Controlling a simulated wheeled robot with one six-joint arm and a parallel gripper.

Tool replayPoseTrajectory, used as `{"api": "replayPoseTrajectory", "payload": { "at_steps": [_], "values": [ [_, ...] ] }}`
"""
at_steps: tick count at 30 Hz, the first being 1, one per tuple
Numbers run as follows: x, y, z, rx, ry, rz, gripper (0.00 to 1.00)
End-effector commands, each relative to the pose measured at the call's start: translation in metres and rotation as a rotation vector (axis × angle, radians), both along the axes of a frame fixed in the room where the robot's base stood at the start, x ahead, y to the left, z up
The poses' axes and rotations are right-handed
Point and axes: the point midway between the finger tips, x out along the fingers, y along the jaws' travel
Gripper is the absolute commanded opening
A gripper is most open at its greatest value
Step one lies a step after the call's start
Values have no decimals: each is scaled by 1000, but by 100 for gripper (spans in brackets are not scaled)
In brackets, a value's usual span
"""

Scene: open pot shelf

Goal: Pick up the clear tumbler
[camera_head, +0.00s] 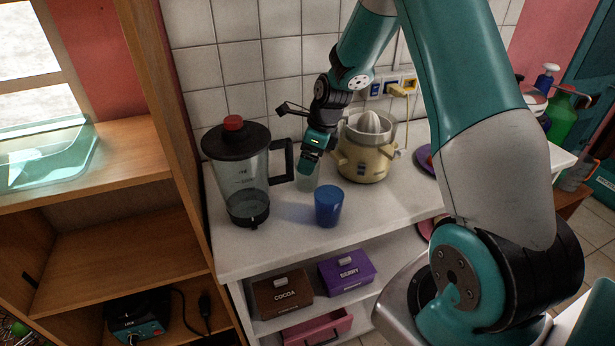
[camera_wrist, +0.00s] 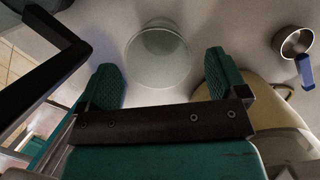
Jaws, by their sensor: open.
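The clear tumbler (camera_wrist: 158,58) stands on the white counter, see-through and round-rimmed. In the wrist view it is centred just beyond my open fingertips, and nothing is between the jaws. In the head view the tumbler (camera_head: 306,178) shows faintly below and beside my gripper (camera_head: 312,160), between the blender jug and the juicer, partly hidden by the gripper. My gripper (camera_wrist: 164,82) is open, with one green finger on each side of the tumbler's near edge in the picture. I cannot tell whether a finger touches it.
A blender jug (camera_head: 240,178) with its black handle stands close to the left of my gripper. A cream juicer (camera_head: 366,155) is close on the right. A blue cup (camera_head: 328,207) stands in front. The counter's front left is clear.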

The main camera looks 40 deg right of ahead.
Motion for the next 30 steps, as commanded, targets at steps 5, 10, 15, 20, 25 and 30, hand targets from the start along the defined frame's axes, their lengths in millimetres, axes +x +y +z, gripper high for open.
{"api": "replayPoseTrajectory", "payload": {
  "at_steps": [5, 10, 15, 20, 25, 30],
  "values": [
    [3, 6, -24, 2, 5, 1, 91],
    [8, 9, -44, 0, 3, 1, 91],
    [8, 10, -48, -1, 1, 0, 91],
    [8, 10, -48, -1, 1, 0, 77],
    [8, 10, -47, 0, 1, 0, 38],
    [8, 10, -47, -1, 1, 0, 34]
  ]
}}
